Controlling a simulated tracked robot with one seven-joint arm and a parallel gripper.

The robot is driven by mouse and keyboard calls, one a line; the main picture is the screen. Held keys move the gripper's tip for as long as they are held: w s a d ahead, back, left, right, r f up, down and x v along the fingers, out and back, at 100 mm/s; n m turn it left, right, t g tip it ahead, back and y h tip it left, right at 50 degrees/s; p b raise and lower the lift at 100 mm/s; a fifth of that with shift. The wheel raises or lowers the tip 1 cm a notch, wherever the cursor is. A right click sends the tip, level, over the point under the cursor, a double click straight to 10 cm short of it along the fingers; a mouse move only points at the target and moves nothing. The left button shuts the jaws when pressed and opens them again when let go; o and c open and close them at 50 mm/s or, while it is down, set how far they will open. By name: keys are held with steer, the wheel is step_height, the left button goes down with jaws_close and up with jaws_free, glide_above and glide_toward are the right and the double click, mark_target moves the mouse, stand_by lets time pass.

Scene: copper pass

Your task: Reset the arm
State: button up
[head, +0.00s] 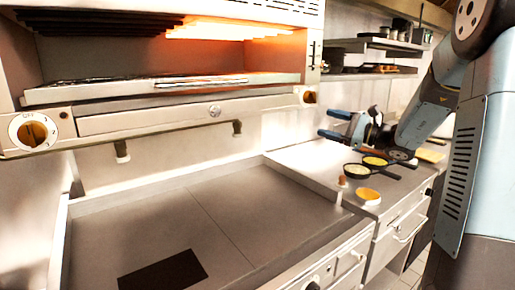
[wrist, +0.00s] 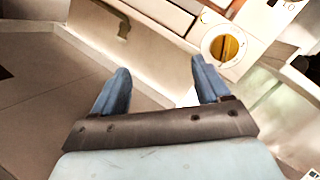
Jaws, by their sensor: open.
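My gripper (head: 332,124) is at the right of the head view, held in the air above the counter beside the flat griddle. Its two blue fingers point left and are spread apart. In the wrist view my gripper (wrist: 161,82) shows both fingers wide apart with nothing between them. My arm (head: 432,112) reaches down to it from the upper right, bent at a joint.
A salamander grill (head: 190,100) with a glowing element hangs over the griddle (head: 200,215). A dark rectangle (head: 162,270) lies on the griddle. Small pans (head: 357,171) and a yellow-filled dish (head: 368,196) stand on the right counter below my gripper. Shelves (head: 385,44) hang behind.

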steer(key=s+a+f+n+g+h, duration=0.25)
steer(key=s+a+n+g, duration=0.2)
steer(key=s, duration=0.55)
steer(key=s+a+f+n+g+h, duration=0.2)
steer(key=s+a+n+g+h, duration=0.3)
steer(key=s, duration=0.5)
steer(key=s+d+n+t+h, duration=0.2)
steer(key=s+d+n+h, duration=0.1)
steer(key=s, duration=0.4)
steer(key=s+d+f+n+t+h, duration=0.1)
steer(key=s+d+n+t+h, duration=0.1)
steer(key=s+d+n+h, duration=0.2)
steer(key=shift+s+d+h, duration=0.4)
steer(key=shift+s+h, duration=0.35)
steer(key=shift+s, duration=0.75)
steer(key=shift+f, duration=0.1)
